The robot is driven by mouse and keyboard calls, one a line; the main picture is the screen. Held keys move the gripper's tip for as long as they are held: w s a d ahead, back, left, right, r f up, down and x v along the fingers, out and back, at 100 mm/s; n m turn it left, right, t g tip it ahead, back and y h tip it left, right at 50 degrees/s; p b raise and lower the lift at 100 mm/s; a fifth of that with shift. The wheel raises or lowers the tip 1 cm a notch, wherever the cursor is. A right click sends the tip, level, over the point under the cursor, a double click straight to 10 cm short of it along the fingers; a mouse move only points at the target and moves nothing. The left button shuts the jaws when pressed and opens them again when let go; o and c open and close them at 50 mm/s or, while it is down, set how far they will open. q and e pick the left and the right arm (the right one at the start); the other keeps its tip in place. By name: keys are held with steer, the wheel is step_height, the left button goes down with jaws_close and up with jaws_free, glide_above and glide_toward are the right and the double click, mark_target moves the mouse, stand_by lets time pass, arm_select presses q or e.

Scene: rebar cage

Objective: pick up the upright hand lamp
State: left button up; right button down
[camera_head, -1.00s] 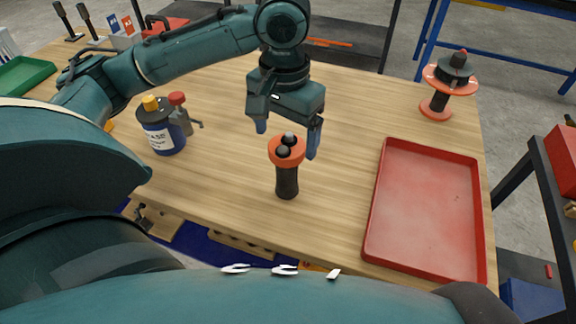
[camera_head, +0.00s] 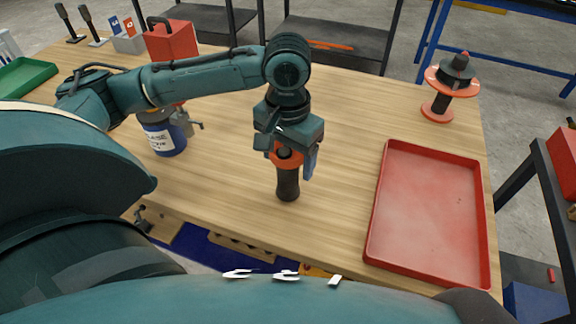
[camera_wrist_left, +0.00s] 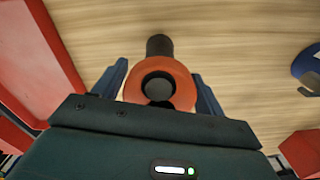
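The hand lamp (camera_head: 288,186) stands upright on the wooden table, with a black handle below and an orange head on top. My left gripper (camera_head: 289,160) is lowered over its head from above and hides much of it. In the left wrist view the lamp's orange ring (camera_wrist_left: 142,70) lies between the two blue fingers of the gripper (camera_wrist_left: 160,84), one on each side. The fingers are spread, close beside the ring; whether they touch it cannot be told. My right gripper is not in view.
A red tray (camera_head: 425,205) lies empty to the right of the lamp. A blue labelled canister (camera_head: 165,140) stands to the left, partly behind my arm. An orange and black spool (camera_head: 440,105) stands at the back right. The table between lamp and spool is clear.

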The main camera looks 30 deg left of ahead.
arm_select(q)
steer(key=c, duration=0.9)
steer(key=shift+r, duration=0.15)
